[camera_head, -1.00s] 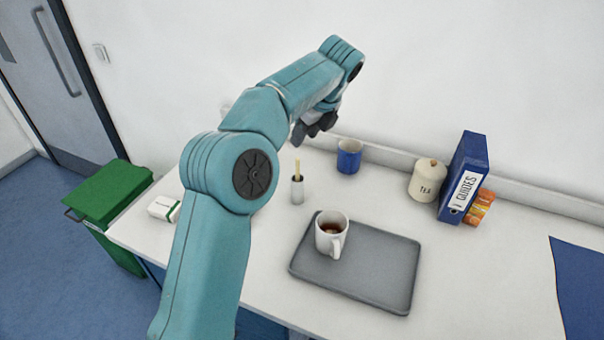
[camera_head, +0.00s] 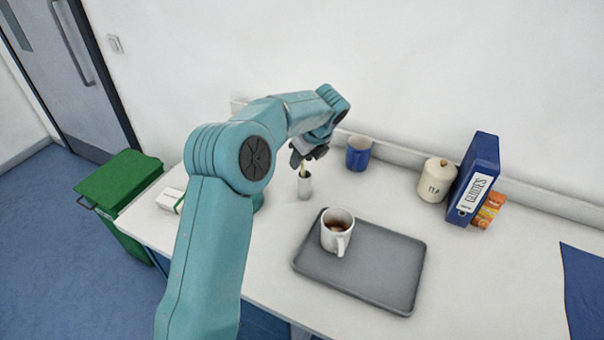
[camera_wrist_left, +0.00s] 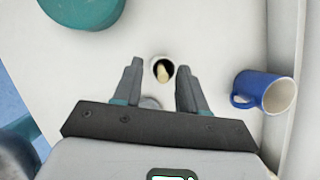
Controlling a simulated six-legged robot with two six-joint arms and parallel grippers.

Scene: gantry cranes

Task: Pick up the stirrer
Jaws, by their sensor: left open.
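The stirrer (camera_head: 303,170) is a thin pale stick standing in a small white cylindrical holder (camera_head: 304,188) on the table, left of the grey tray. In the left wrist view the stirrer's tip (camera_wrist_left: 163,73) shows as a pale spot inside the round holder opening, between and beyond my fingers. My left gripper (camera_head: 308,158) is just above the holder, pointing down, at the stirrer's top. In the left wrist view its two fingers (camera_wrist_left: 160,85) are apart with nothing clasped between them. My right gripper is not in view.
A blue mug (camera_head: 359,154) stands close behind, right of the holder; it also shows in the left wrist view (camera_wrist_left: 264,90). A white mug (camera_head: 338,230) of dark drink stands on the grey tray (camera_head: 380,265). A tea canister (camera_head: 435,180) and blue binder (camera_head: 474,180) stand further right.

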